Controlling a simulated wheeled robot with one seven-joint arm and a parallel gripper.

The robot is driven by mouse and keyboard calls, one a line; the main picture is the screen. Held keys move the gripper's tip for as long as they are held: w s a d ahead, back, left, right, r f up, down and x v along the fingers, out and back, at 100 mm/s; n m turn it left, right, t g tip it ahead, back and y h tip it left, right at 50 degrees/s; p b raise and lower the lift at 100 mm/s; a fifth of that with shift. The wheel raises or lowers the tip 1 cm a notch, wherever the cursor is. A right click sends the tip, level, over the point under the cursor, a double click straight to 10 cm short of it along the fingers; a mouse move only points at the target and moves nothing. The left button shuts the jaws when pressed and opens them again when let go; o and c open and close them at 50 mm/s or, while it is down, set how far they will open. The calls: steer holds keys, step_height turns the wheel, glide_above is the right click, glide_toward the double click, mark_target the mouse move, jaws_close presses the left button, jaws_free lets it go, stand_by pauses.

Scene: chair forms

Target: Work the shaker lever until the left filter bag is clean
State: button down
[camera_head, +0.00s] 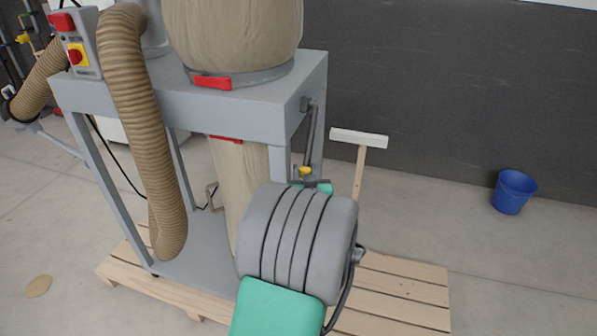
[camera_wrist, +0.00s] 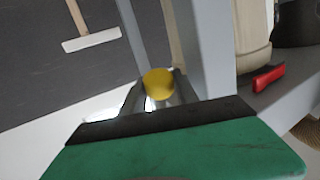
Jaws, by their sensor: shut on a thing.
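The shaker lever (camera_head: 311,130) is a grey bar hanging down from a pivot on the right side of the grey frame. Its yellow knob (camera_head: 305,171) is at the lower end and also shows in the wrist view (camera_wrist: 159,84). My gripper (camera_head: 308,180) is shut on the knob, with the fingers on either side of it. A beige filter bag (camera_head: 233,35) bulges above the frame, its top out of view, with a red clamp (camera_head: 212,82) at its base. Only one upper bag shows clearly, so I cannot tell whether it is the left one.
A ribbed tan hose (camera_head: 142,130) runs down the frame's left. A switch box (camera_head: 77,45) is at upper left. A wooden pallet (camera_head: 400,290) lies under the frame. A broom (camera_head: 359,140) stands behind my gripper. A blue bucket (camera_head: 513,191) stands on open floor at right.

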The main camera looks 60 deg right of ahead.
steer(key=c, duration=0.9)
jaws_free()
steer(key=shift+c, duration=0.2)
